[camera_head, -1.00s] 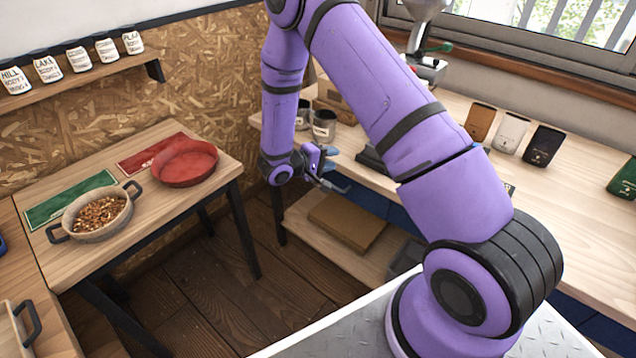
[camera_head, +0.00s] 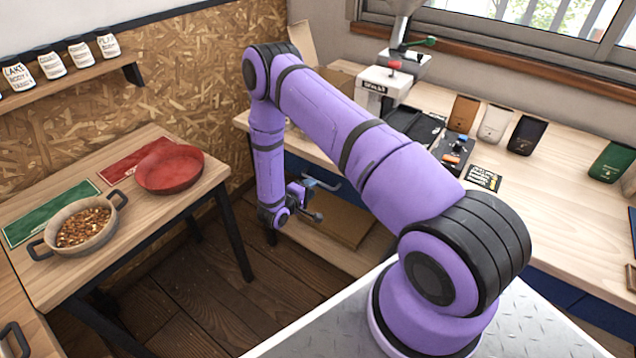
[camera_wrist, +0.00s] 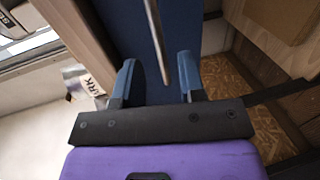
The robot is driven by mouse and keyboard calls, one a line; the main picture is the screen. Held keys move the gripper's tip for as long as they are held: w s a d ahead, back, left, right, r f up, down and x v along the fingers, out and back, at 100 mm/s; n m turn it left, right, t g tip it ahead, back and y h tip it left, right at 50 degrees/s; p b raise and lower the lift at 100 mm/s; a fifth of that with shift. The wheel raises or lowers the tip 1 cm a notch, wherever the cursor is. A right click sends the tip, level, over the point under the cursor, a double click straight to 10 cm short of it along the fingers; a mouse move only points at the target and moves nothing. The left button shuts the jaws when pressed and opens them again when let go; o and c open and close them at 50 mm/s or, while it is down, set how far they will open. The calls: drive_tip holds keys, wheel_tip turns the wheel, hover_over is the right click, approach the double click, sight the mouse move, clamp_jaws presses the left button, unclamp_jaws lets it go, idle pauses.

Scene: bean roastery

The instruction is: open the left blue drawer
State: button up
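The left blue drawer (camera_head: 340,186) is under the light wooden worktop, partly hidden behind my arm. Its dark blue front (camera_wrist: 133,28) fills the upper middle of the wrist view. A thin metal bar handle (camera_wrist: 157,42) runs along it; in the head view, a pale handle (camera_head: 324,185) shows at my gripper. My gripper (camera_head: 315,201) is in front of the drawer, low beside the bench. In the wrist view, my gripper (camera_wrist: 157,80) is open, with its two blue fingers on either side of the handle's line. I cannot tell whether they touch it.
A lower shelf with a brown box (camera_head: 345,222) is below the drawer. A side table (camera_head: 150,225) with a red bowl (camera_head: 169,170) and a pan of beans (camera_head: 84,226) stands left. Dark floor is free between. A grinder (camera_head: 388,80) and pouches (camera_head: 462,114) stand on the worktop.

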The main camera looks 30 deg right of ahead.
drive_tip(key=shift+x, duration=2.7)
drive_tip(key=shift+c, duration=0.2)
clamp_jaws()
